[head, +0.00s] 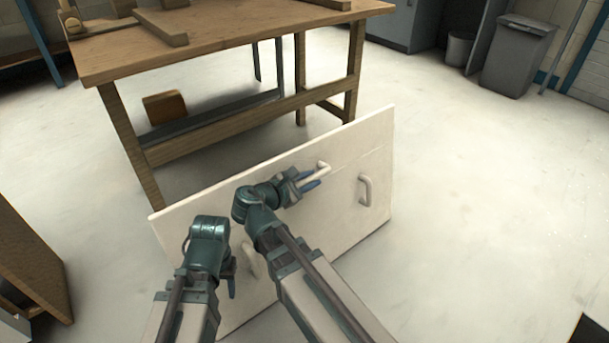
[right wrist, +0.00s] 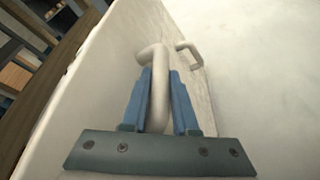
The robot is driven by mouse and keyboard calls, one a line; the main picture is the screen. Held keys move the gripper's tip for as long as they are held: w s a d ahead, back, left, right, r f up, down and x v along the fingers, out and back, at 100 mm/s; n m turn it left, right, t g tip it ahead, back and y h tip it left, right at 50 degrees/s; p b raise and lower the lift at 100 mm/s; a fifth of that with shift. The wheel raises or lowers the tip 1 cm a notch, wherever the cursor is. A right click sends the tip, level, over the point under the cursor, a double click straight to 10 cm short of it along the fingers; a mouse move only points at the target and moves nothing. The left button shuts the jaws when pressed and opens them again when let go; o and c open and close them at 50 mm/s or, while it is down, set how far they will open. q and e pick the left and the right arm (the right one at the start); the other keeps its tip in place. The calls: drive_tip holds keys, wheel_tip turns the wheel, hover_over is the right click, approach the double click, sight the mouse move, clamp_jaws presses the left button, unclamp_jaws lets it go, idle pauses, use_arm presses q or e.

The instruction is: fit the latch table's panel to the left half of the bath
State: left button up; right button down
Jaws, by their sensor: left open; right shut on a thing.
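A white panel (head: 345,205) stands tilted in front of me, before a wooden table. It has a pale middle handle (head: 323,167), a right handle (head: 365,189) and a left handle (head: 250,261) partly behind my arm. My right gripper (head: 312,181) is shut on the middle handle. In the right wrist view, the blue fingers (right wrist: 160,100) close on both sides of this handle (right wrist: 158,85), and another handle (right wrist: 188,52) shows beyond. My left gripper (head: 231,287) is open, just left of the left handle and apart from it. No bath is in view.
The wooden table (head: 225,40) with wood pieces on top stands close behind the panel. A brown wooden unit (head: 30,270) is at the left edge. A grey bin (head: 517,57) stands at the back right. The floor right of the panel is clear.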

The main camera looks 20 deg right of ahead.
drive_tip(key=shift+s+d+r, duration=0.1)
drive_tip(key=shift+s+d, duration=0.2)
drive_tip(key=shift+s, duration=0.55)
drive_tip(key=shift+s+d, duration=0.3)
drive_tip(key=shift+s, duration=0.55)
